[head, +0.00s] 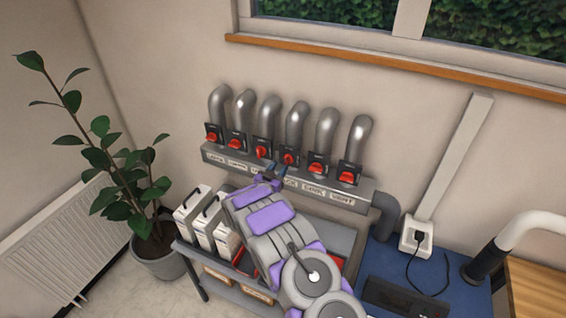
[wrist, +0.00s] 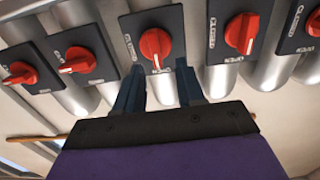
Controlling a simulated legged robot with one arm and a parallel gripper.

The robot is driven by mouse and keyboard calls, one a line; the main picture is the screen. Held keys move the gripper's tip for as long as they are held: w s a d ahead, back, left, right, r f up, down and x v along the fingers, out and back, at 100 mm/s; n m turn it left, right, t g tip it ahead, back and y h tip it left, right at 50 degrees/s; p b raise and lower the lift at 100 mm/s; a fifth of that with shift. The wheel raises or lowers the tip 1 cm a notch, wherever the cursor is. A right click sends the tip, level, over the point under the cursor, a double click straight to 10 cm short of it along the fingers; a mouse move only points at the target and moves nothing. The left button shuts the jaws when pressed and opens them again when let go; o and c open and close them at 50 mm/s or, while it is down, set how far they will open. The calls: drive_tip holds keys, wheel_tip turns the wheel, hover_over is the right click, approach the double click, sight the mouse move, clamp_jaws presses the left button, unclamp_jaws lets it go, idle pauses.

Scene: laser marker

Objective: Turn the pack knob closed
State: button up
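A red knob with a white pointer mark (wrist: 155,43) sits on a black plate in the middle of the wrist view. In the head view this appears to be the fourth knob from the left (head: 288,158). The label near it is partly covered by my arm; its visible end looks like "CK". The pointer line runs roughly along the pipe. My gripper (wrist: 160,82) is open, its two dark fingers apart just short of this knob, with nothing between them. In the head view my gripper (head: 268,173) is at the manifold's front, below the knobs.
Similar red knobs flank it, one on the left (wrist: 80,60) and one on the right (wrist: 242,33). Grey pipes (head: 297,125) rise behind them from a labelled grey manifold (head: 360,189). A plant (head: 110,160), white boxes (head: 202,220) and a blue table (head: 390,262) stand around.

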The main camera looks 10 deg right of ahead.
sight(285, 160)
drive_tip(key=shift+s+d+x, duration=0.1)
drive_tip(key=shift+d+x, duration=0.05)
drive_tip(key=shift+x, duration=0.9)
drive_tip(key=shift+s+d+x, duration=0.15)
drive_tip(key=shift+d+x, duration=0.05)
drive_tip(key=shift+x, duration=0.85)
drive_tip(key=shift+a, duration=0.5)
drive_tip(key=c, duration=0.4)
drive_tip(key=shift+c, duration=0.9)
drive_tip(key=shift+d+r, duration=0.1)
drive_tip(key=shift+d, duration=0.15)
clamp_jaws()
